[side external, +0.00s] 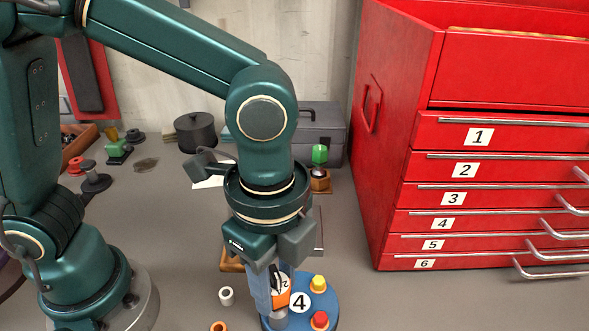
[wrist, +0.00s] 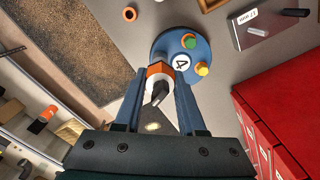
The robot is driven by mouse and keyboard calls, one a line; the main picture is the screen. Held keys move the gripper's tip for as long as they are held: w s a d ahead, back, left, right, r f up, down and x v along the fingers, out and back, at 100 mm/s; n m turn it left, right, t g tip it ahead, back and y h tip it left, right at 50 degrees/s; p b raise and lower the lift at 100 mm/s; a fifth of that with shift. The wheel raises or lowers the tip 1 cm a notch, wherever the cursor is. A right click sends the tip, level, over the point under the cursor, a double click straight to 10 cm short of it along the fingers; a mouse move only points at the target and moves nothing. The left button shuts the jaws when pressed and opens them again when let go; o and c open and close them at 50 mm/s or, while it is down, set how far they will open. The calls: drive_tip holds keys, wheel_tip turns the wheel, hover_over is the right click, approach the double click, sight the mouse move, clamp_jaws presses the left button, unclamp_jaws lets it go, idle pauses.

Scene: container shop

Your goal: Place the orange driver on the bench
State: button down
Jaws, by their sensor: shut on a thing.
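My gripper (wrist: 158,92) has its two blue fingers closed around the orange driver (wrist: 158,71), an orange and white piece with a dark end. In the side external view my gripper (side external: 270,288) points down, and the orange driver (side external: 282,299) shows beside a finger, partly hidden. The driver overlaps a blue round stand labelled 4 (side external: 327,299) in the picture; I cannot tell whether they touch. The grey bench (side external: 185,260) lies beneath and around them.
The blue stand carries coloured knobs. A white ring (side external: 226,295) and an orange ring (side external: 218,327) lie left of it. A red drawer cabinet (side external: 396,150) stands at the right. A grey toolbox (side external: 325,130) and dark pot (side external: 195,133) stand behind. Bench at left centre is clear.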

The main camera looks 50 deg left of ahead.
drive_tip(key=m, duration=0.4)
drive_tip(key=shift+m, duration=0.4)
drive_tip(key=shift+c, duration=2.1)
unclamp_jaws()
drive_tip(key=shift+c, duration=1)
